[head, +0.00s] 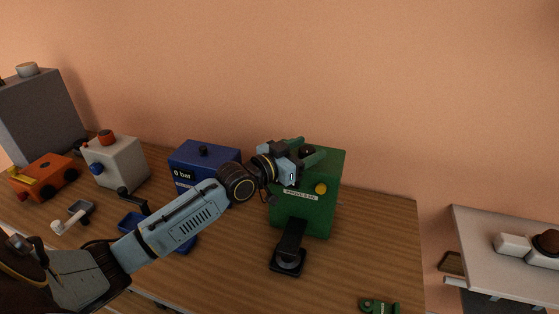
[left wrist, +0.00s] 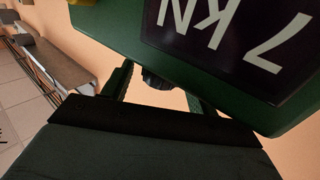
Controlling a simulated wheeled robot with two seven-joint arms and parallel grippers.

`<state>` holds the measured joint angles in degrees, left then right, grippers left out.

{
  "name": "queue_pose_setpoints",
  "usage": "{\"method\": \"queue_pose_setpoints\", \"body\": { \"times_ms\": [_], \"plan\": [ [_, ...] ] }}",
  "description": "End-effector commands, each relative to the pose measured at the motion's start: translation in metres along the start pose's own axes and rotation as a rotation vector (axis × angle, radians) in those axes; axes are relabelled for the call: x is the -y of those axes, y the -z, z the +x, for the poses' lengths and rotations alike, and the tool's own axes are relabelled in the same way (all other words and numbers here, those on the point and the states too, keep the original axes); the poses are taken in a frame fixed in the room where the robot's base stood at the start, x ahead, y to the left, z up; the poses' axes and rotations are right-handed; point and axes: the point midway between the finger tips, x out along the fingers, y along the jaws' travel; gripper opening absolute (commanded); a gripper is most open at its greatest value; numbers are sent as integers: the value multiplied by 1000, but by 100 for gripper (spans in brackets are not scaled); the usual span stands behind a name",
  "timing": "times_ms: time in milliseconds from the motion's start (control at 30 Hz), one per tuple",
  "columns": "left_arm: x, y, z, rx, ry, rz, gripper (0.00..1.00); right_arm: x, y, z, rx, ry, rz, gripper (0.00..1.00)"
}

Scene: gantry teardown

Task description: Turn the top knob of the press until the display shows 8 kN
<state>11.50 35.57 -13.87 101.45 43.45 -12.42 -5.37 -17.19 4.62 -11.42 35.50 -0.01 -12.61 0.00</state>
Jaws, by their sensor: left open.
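The green press (head: 318,215) stands at the right part of the bench, with a yellow button on its front. Its display (left wrist: 225,40) appears upside down in the left wrist view and reads 7 kN; in the head view my gripper hides it. The dark top knob (head: 307,152) also shows in the left wrist view (left wrist: 154,80). My left gripper (head: 311,148) is open at the top of the press. Its two green fingers lie on either side of the knob; I cannot tell whether they touch it. My right gripper is not in view.
A blue box (head: 190,158) reading 0 bar, a white box (head: 118,160) and an orange device (head: 45,177) stand to the left on the wooden bench (head: 375,235). A small green part (head: 378,306) lies at the front. A separate grey table (head: 480,235) is at right.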

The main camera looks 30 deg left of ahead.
Motion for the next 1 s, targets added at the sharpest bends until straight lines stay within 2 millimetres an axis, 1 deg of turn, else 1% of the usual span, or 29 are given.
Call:
{"method": "queue_pose_setpoints", "body": {
  "times_ms": [33, 300, 500, 700, 1000],
  "plan": [
    [0, -2, -11, 4, 0, 1, 59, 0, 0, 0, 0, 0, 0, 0],
    [0, -2, -61, 3, -1, 1, 59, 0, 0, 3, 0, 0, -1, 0],
    [0, -1, -89, 2, 0, 0, 59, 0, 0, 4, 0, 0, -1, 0],
    [0, 0, -104, 1, -1, 0, 59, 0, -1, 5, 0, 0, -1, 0],
    [0, 1, -107, -1, 0, 0, 59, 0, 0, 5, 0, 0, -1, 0]
  ]
}}
